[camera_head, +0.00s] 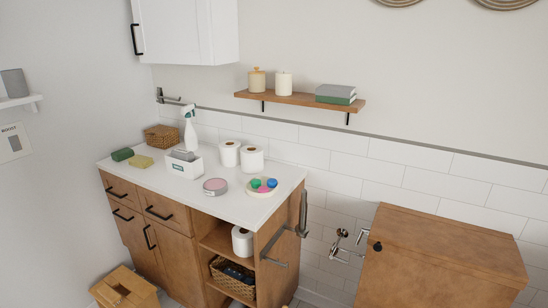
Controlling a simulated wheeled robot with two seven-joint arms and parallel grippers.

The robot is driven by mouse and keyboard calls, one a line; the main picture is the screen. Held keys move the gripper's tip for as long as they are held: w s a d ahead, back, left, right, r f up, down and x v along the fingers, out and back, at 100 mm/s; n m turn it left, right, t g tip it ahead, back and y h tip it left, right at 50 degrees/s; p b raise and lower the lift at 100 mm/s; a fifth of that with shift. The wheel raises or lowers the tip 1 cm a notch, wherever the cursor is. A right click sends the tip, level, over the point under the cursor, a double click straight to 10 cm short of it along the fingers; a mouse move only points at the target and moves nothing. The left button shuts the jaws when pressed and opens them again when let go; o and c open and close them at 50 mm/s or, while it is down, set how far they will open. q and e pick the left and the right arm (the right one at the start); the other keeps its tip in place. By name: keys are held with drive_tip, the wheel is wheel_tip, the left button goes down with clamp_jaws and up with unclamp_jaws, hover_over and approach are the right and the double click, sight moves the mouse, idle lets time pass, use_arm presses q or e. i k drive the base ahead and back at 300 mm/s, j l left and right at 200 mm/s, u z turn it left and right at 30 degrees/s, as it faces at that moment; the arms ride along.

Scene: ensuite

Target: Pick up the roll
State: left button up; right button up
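Three white rolls show in the head view. Two stand upright side by side on the white countertop: a left roll (229,154) and a right roll (252,160), near the back wall. A third roll (242,242) stands on the open upper shelf of the wooden cabinet, below the counter's right end; it is partly shaded. The frame does not tell which roll is meant. Neither of my grippers is in view.
A wicker basket (232,275) sits below the shelf roll. Grey metal bars (303,214) stick out by the cabinet's right side.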

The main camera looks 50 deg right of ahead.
sight(251, 155)
drive_tip(key=i+l+z, duration=0.1)
drive_tip(key=i+z, duration=0.5)
drive_tip(key=z, duration=0.15)
drive_tip(key=i+z, duration=0.4)
drive_tip(key=k, duration=0.1)
